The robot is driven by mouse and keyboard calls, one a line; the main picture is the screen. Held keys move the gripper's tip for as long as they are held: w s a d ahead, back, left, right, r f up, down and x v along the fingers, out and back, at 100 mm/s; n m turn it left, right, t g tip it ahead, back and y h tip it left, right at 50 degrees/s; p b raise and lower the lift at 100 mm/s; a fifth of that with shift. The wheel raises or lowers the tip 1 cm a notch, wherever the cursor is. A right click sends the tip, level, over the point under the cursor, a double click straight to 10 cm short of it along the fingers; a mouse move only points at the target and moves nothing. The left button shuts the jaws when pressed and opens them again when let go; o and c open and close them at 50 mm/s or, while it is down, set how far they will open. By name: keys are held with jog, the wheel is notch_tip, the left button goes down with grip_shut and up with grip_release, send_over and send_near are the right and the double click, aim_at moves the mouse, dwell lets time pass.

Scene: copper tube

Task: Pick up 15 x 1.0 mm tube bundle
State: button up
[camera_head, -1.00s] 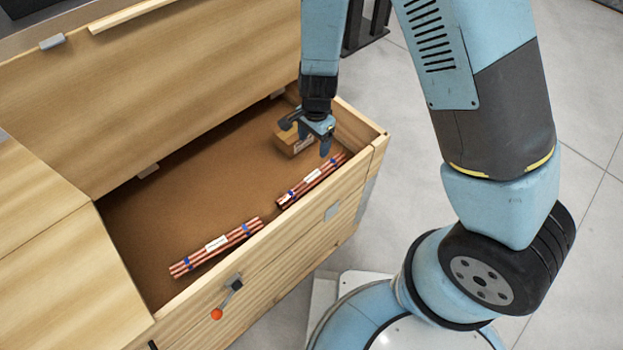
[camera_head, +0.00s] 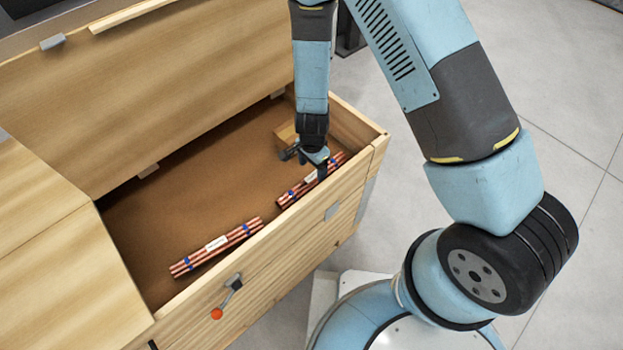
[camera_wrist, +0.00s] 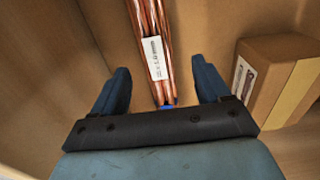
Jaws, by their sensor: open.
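Two bundles of copper tubes lie along the front wall inside the wooden chest. The farther bundle (camera_head: 296,192) has blue bands and a white label. It also shows in the wrist view (camera_wrist: 151,30), running between my fingers; the label print is too small to read. The nearer bundle (camera_head: 215,246) also has blue bands and a white label. I cannot tell which one is 15 x 1.0 mm. My gripper (camera_head: 306,165) is open above the farther bundle. In the wrist view its two fingers (camera_wrist: 162,85) stand either side of that bundle, apart from it.
A cardboard box (camera_wrist: 275,80) sits right of the bundle in the wrist view, and partly behind my gripper in the head view (camera_head: 285,133). The chest's front wall (camera_head: 270,250) runs close beside both bundles. The lid (camera_head: 180,90) stands open. The chest floor's middle is clear.

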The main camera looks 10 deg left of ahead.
aim_at(313, 176)
jog(key=shift+s+d+f, duration=0.1)
jog(key=shift+f, duration=1.25)
jog(key=shift+s+f, duration=0.1)
jog(key=shift+f, duration=1.2)
grip_shut()
